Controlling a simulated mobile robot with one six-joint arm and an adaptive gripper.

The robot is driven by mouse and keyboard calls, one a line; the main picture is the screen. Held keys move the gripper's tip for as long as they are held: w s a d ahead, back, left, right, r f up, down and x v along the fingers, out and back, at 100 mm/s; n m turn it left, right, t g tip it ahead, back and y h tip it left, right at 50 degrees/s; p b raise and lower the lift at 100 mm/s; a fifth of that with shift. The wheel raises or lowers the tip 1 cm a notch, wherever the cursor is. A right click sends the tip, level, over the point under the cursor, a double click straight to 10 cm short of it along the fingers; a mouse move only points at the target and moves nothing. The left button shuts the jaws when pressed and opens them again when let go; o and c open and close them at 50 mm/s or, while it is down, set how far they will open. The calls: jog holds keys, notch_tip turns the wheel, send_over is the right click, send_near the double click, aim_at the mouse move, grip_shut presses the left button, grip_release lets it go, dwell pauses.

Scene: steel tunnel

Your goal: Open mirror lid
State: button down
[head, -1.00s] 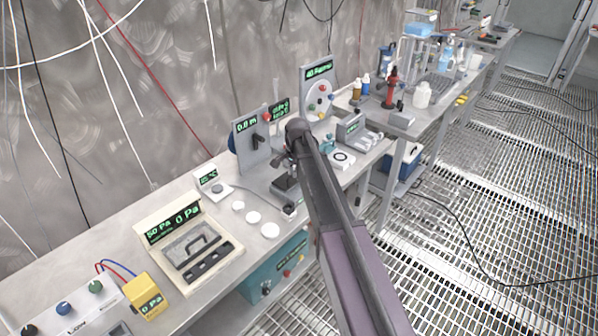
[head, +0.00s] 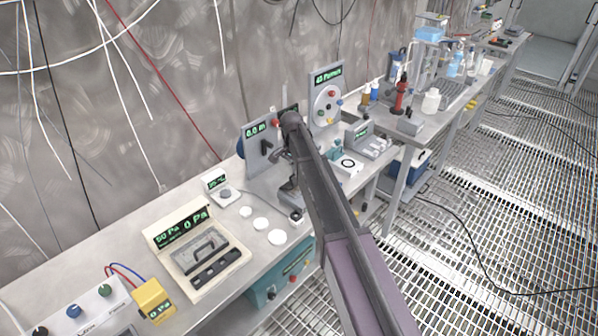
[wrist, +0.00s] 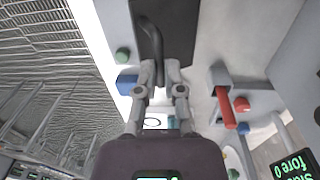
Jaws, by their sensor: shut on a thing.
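In the wrist view, my gripper (wrist: 160,72) is shut on a dark curved handle (wrist: 152,38). The handle stands on a dark flat panel (wrist: 180,22), which looks like the lid, set between pale grey sides. Whether the panel is raised cannot be told. In the head view, my arm reaches over the bench and hides most of the gripper and the handle. No mirror surface can be made out.
A red lever (wrist: 226,108) and red button (wrist: 242,104) lie right of the fingers. Green (wrist: 123,55) and blue (wrist: 127,83) knobs lie left. The bench (head: 140,215) carries several instruments, including a cream pressure box (head: 238,262). Grated floor (head: 470,250) is open right.

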jog(key=shift+w+a+r, duration=0.2)
jog(key=shift+w+a, duration=0.3)
jog(key=shift+w+a+r, duration=0.2)
jog(key=shift+w+a, duration=0.25)
jog(key=shift+w, duration=0.05)
jog(key=w+a+f+b, duration=0.1)
jog(key=w+a+f, duration=0.1)
jog(key=w+a, duration=0.2)
jog(key=shift+a+f+b, duration=0.15)
jog(key=shift+a+b, duration=0.1)
jog(key=shift+b, duration=0.15)
jog(key=shift+a, duration=0.2)
jog(key=c, duration=1.1)
grip_release()
jog(key=o, duration=0.3)
jog(key=shift+w+f, duration=0.15)
jog(key=shift+f, duration=0.1)
jog(key=shift+o, duration=0.4)
jog(key=shift+w+a+f, duration=0.15)
jog(key=shift+w, duration=0.1)
jog(key=shift+r, duration=0.2)
